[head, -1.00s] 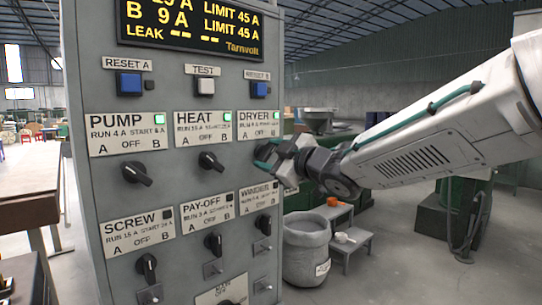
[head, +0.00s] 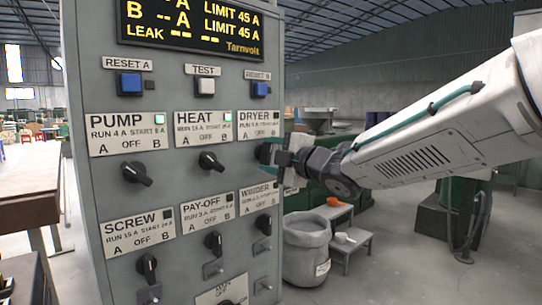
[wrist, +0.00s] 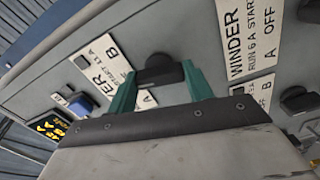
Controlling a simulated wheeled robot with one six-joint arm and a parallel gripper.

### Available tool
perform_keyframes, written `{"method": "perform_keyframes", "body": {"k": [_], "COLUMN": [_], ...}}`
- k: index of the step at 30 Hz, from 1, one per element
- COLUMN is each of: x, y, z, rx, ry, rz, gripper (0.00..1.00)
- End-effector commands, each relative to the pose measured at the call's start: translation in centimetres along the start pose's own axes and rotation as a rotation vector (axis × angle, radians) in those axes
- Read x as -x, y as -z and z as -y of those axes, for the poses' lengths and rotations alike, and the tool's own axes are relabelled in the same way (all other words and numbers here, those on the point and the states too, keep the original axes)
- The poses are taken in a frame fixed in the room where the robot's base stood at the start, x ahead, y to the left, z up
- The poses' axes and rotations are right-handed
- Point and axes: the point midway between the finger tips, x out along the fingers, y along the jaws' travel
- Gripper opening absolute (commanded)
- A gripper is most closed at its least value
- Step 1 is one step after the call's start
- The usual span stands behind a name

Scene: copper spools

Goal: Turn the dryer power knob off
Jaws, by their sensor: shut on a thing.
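The dryer knob (wrist: 160,70) is a black knob on the grey panel, below the DRYER label (head: 258,124). The lamp on that label (head: 276,116) is dark. My gripper (head: 266,153) is at the knob, its green fingers on either side of it. The wrist view shows the fingers (wrist: 158,80) closed on the knob's sides. In the head view the gripper hides the knob, and I cannot tell exactly where its pointer stands. The display (head: 190,22) shows dashes in row B.
The heat knob (head: 211,162) and pump knob (head: 137,173) stand left of my gripper, under lit green lamps. A grey bin (head: 306,250) and a small step stool (head: 348,245) stand right of the panel, with open floor beyond.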

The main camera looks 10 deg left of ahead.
Motion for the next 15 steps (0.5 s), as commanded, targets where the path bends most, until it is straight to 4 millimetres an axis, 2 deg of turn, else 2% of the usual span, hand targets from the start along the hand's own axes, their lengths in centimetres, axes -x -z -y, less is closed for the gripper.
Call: {"method": "perform_keyframes", "body": {"k": [6,15], "x": [0.03,0.03], "y": [-0.07,-0.08], "z": [0.14,0.16], "rx": [0.125,0.209], "ry": [0.003,0.003], "rz": [0.002,0.002], "gripper": [0.28,0.28]}}
